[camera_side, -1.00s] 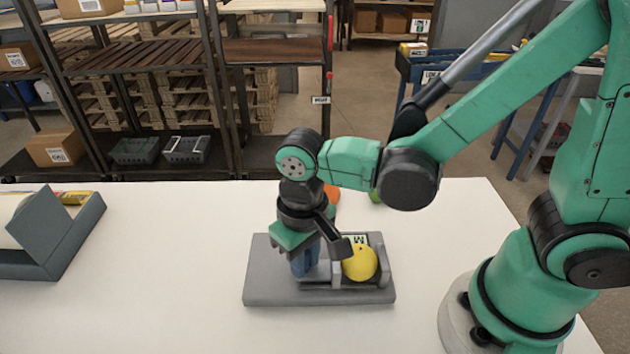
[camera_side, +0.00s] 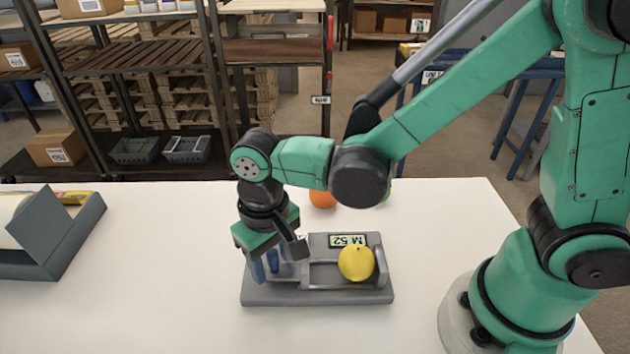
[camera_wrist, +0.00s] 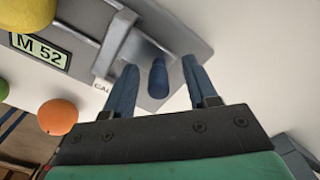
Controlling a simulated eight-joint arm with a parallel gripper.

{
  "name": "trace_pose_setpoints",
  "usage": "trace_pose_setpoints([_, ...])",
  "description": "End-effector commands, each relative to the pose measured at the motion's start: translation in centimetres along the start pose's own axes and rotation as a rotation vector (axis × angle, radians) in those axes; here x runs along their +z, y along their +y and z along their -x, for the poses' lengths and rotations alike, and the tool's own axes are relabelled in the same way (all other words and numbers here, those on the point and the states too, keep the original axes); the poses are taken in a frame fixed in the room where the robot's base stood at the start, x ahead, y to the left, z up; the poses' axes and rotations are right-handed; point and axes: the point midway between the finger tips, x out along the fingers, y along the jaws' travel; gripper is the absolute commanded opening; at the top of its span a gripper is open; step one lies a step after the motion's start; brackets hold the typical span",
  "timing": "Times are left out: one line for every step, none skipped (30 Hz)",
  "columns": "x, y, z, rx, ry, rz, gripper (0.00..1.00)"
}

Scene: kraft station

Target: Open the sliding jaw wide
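The measuring fixture (camera_side: 262,296) is a grey plate with rails and an "M 52" display (camera_side: 347,240). A yellow round fruit (camera_side: 356,263) sits near its right end, by the upright end jaw (camera_side: 381,268). The grey sliding jaw (camera_side: 306,274) stands left of the fruit with a gap between them; it also shows in the wrist view (camera_wrist: 116,40). A blue upright peg (camera_wrist: 158,77) appears between the two blue fingers of my gripper (camera_wrist: 160,75). My gripper is open, with a visible gap on each side of the peg. It hangs over the fixture's left end (camera_side: 268,262).
An orange fruit (camera_side: 323,198) and a partly hidden green one (camera_side: 386,195) lie behind the fixture. A grey bin (camera_side: 60,240) stands at the table's left. The white table (camera_side: 170,270) between bin and fixture is clear.

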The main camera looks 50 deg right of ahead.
Motion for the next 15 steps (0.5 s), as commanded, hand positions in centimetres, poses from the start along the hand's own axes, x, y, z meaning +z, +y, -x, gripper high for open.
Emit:
trace_pose_setpoints([0.0, 0.0, 0.0, 0.0, 0.0, 0.0, 0.52])
trace_pose_setpoints([0.0, 0.0, 0.0, 0.001, -0.001, 0.0, 0.52])
trace_pose_setpoints([0.0, 0.0, 0.0, 0.001, -0.001, 0.0, 0.52])
trace_pose_setpoints([0.0, 0.0, 0.0, 0.001, -0.001, -0.001, 0.52])
trace_pose_setpoints([0.0, 0.0, 0.1, 0.001, -0.001, -0.001, 0.52])
trace_pose_setpoints([0.0, 0.0, 0.3, 0.001, -0.001, -0.001, 0.52])
trace_pose_setpoints([0.0, 0.0, 0.5, 0.001, -0.001, -0.001, 0.52])
trace_pose_setpoints([0.0, 0.0, 0.8, 0.001, -0.001, -0.001, 0.52])
trace_pose_setpoints([0.0, 0.0, 1.2, 0.001, -0.001, -0.001, 0.52])
trace_pose_setpoints([0.0, 0.0, 1.6, 0.001, -0.001, -0.001, 0.52])
trace_pose_setpoints([0.0, 0.0, 2.0, 0.001, -0.001, -0.001, 0.52])
trace_pose_setpoints([0.0, 0.1, 2.6, 0.001, -0.001, 0.0, 0.52])
trace_pose_setpoints([0.1, 0.1, 3.0, 0.001, -0.001, 0.0, 0.52])
trace_pose_setpoints([0.0, 0.0, 3.3, 0.001, -0.001, 0.0, 0.52])
trace_pose_setpoints([0.0, 0.0, 3.8, 0.001, -0.001, 0.0, 0.52])
